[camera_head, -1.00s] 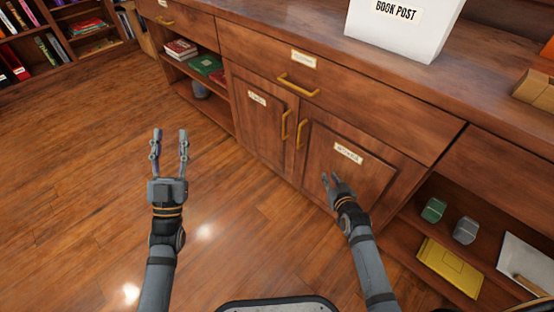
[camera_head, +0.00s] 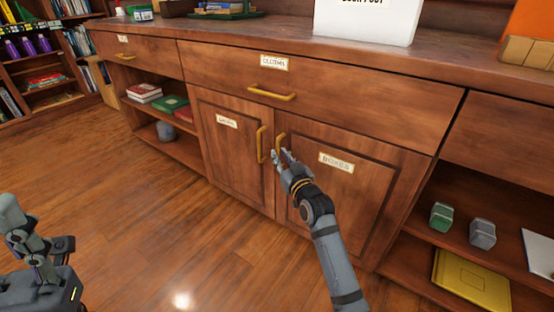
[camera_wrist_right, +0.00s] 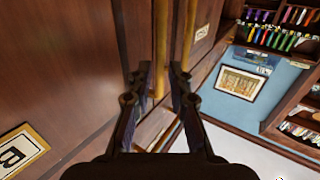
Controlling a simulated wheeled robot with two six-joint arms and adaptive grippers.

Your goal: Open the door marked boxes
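The door marked boxes (camera_head: 330,195) is shut, the right one of a pair of wood cabinet doors, with a pale label (camera_head: 336,162) blurred in the head view. Its upright brass handle (camera_head: 281,142) is near its left edge. My right gripper (camera_head: 287,157) is at this handle. In the right wrist view my right gripper (camera_wrist_right: 159,78) is open, with the brass handle (camera_wrist_right: 160,45) showing between its fingers; contact cannot be told. My left gripper (camera_head: 45,245) is at the lower left, partly cut off, away from the cabinet; its opening is unclear.
The left door (camera_head: 235,150) has its own brass handle (camera_head: 261,145) close by. A wide drawer (camera_head: 330,90) with a brass pull (camera_head: 271,93) is above. Open shelves flank the doors; the right one holds a yellow folder (camera_head: 470,280). The wood floor at left is clear.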

